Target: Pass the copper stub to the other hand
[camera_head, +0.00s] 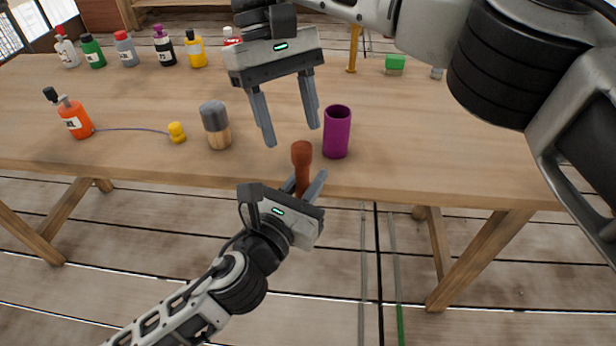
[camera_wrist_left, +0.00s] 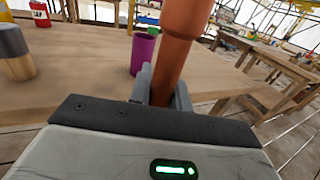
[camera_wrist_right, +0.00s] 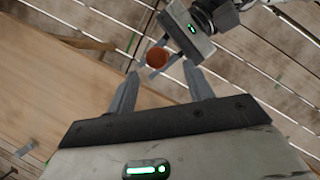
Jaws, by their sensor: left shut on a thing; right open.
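The copper stub (camera_head: 302,160) stands upright in my left gripper (camera_head: 308,187), which is shut on its lower part near the table's front edge. In the left wrist view the stub (camera_wrist_left: 178,50) rises from between the fingers (camera_wrist_left: 160,95). My right gripper (camera_head: 292,128) is open and empty, pointing down above and just behind the stub's top, apart from it. In the right wrist view the stub's round end (camera_wrist_right: 157,57) shows beyond the open fingertips (camera_wrist_right: 158,82), with my left gripper behind it.
A purple cup (camera_head: 337,133) stands right of the stub, close to both grippers. A grey-topped wooden cylinder (camera_head: 216,125), yellow knob (camera_head: 177,132) and orange bottle (camera_head: 74,117) stand to the left on the wooden table (camera_head: 270,172). Several bottles line the back.

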